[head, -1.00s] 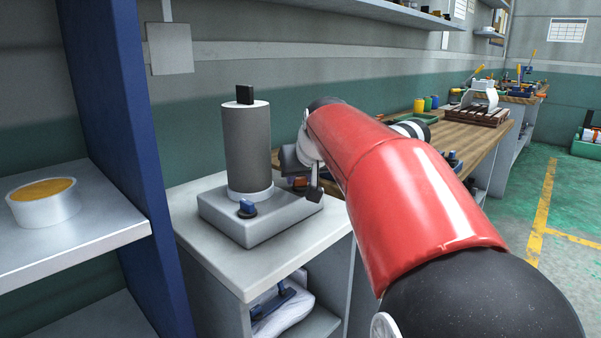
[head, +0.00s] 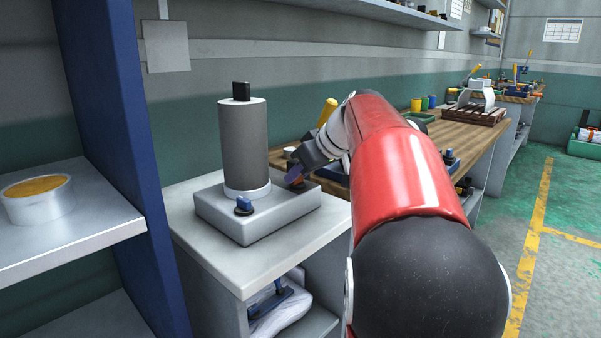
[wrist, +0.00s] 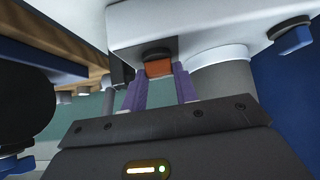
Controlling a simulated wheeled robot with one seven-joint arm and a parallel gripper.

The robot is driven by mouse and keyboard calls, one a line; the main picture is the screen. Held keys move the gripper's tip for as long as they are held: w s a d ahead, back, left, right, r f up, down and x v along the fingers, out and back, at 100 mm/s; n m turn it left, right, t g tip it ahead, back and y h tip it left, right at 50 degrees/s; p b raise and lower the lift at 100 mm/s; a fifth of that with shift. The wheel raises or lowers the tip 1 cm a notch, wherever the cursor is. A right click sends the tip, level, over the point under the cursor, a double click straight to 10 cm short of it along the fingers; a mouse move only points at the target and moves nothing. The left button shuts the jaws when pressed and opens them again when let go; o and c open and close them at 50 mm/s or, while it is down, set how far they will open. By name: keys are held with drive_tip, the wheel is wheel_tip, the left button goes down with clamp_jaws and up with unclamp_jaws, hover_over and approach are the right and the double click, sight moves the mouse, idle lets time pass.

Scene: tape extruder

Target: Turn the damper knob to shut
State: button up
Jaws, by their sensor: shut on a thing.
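The tape extruder is a dark grey cylinder (head: 243,145) with a black block on top, standing on a light grey base (head: 235,222). An orange knob (head: 298,185) with a dark collar is on the base's right side; it also shows in the wrist view (wrist: 158,68). A blue knob (head: 243,205) is at the base's front, and at the upper right in the wrist view (wrist: 293,40). My gripper (head: 293,176) is shut on the orange knob, its purple fingers (wrist: 161,76) on either side of it. I cannot tell which knob is the damper.
The extruder stands on a grey cabinet top (head: 205,250). A blue upright (head: 118,130) and a shelf with a tape roll (head: 38,200) are at left. A wooden bench (head: 455,140) with tools lies behind my arm. The floor at right is open.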

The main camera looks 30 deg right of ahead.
idle(0.3)
drive_tip(key=o, duration=1)
drive_tip(key=v, duration=0.7)
drive_tip(key=shift+s+d+r, duration=0.15)
drive_tip(key=shift+s+r, duration=0.1)
drive_tip(key=shift+s, duration=0.05)
